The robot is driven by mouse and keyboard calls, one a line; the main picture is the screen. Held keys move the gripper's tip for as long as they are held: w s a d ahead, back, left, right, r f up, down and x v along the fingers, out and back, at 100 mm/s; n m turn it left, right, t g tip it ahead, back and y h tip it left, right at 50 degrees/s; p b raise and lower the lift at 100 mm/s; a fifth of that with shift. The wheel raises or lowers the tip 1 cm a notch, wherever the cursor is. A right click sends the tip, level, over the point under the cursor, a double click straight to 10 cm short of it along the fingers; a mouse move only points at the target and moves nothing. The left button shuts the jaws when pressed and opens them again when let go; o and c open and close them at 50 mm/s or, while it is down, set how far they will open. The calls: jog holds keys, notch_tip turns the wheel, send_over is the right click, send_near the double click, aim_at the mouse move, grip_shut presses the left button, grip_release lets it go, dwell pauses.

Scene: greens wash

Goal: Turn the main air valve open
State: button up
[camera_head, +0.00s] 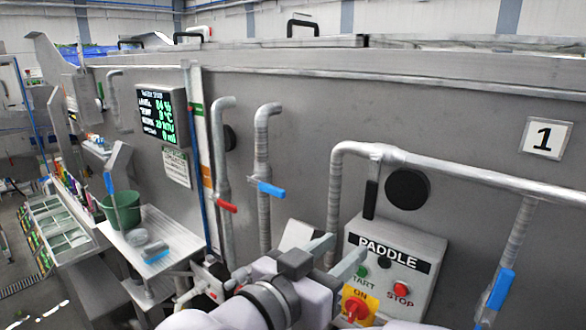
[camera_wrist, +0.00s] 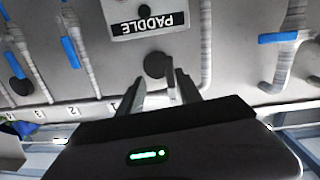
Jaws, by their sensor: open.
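No label marks the main air valve, so I cannot tell which fitting it is. A black lever (camera_head: 371,198) hangs upright from the grey pipe above the PADDLE box. Other valves have a red handle (camera_head: 227,206), a blue handle (camera_head: 270,189) and another blue handle (camera_head: 500,289) at right. My gripper (camera_head: 349,243) is open in front of the PADDLE box, below the black lever.
The PADDLE box (camera_head: 425,246) has a green START, a red STOP and a red knob (camera_head: 356,308). A black disc (camera_head: 407,188) is on the tank wall. A bench (camera_head: 178,235) with a green bucket (camera_head: 122,210) stands at left.

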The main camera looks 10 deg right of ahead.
aim_at(372, 189)
jog(key=shift+t, duration=0.6)
jog(key=x, duration=0.5)
jog(key=r+p+x, duration=0.1)
jog(key=x, duration=0.5)
jog(key=w+r+p+x, duration=0.1)
jog(key=x, duration=0.4)
jog(key=shift+w+r, duration=0.15)
jog(key=shift+w, duration=0.1)
jog(key=shift+a, duration=0.1)
grip_shut()
